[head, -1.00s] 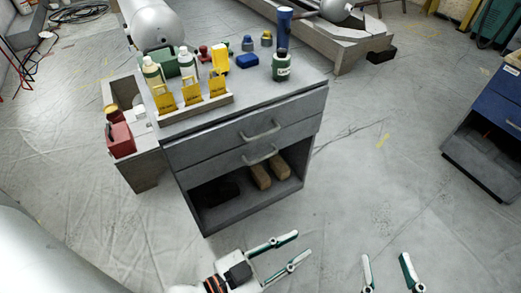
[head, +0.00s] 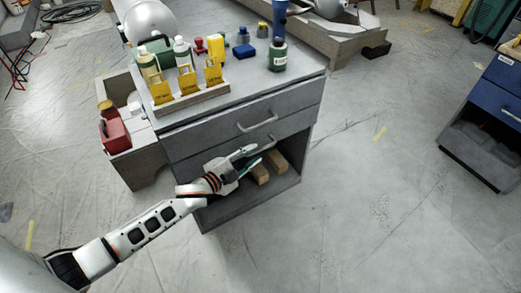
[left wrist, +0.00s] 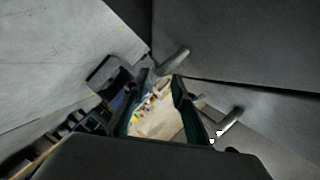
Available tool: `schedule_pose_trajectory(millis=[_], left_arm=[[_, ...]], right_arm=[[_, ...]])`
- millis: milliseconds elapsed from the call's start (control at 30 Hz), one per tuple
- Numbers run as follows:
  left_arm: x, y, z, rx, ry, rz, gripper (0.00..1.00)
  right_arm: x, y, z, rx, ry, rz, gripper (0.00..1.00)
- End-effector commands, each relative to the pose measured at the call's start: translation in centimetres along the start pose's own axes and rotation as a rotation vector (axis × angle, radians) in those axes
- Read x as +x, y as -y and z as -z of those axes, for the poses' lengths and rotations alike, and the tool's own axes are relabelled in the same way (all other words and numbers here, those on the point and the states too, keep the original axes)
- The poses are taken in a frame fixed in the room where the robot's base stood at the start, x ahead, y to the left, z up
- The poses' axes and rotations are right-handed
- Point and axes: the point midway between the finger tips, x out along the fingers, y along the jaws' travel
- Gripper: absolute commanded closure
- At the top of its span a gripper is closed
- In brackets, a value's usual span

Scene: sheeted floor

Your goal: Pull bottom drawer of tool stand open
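The grey tool stand (head: 235,222) stands in the middle of the head view, with two drawers above an open shelf. Both drawers look shut. The bottom drawer (head: 196,168) has a bar handle (head: 270,143), partly hidden behind my left gripper. My left gripper (head: 252,157) is open, its fingers just in front of and below that handle in the head view. In the left wrist view the open fingers (left wrist: 162,82) show with one handle (left wrist: 171,59) by the tips and another handle (left wrist: 228,122) beside the right finger; contact cannot be told. My right gripper is out of view.
The top drawer has its own handle (head: 258,122). Wooden blocks (head: 276,161) lie on the shelf. A blue cabinet (head: 488,125) stands at right. The floor in front is clear.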

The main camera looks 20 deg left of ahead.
Motion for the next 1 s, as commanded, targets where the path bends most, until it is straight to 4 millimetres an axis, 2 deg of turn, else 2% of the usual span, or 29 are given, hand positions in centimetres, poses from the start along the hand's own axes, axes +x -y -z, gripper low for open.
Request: schedule_pose_trajectory(millis=[100, 333, 733, 833, 1000], left_arm=[[1.8, -0.6, -0.3, -0.004, 0.003, -0.005, 0.74], [4.2, -0.4, -0.2, -0.004, 0.002, -0.004, 0.74], [4.8, -0.1, 0.0, -0.002, 0.000, -0.001, 0.74], [4.8, -0.1, 0.0, -0.002, 0.000, -0.001, 1.00], [4.8, -0.1, 0.0, -0.002, 0.000, -0.001, 1.00]], right_arm=[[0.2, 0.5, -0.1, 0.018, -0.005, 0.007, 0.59], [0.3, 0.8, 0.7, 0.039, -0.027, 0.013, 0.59], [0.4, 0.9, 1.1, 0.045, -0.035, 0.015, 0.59], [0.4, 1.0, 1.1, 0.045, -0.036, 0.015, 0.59], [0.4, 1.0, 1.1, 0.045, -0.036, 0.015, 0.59]])
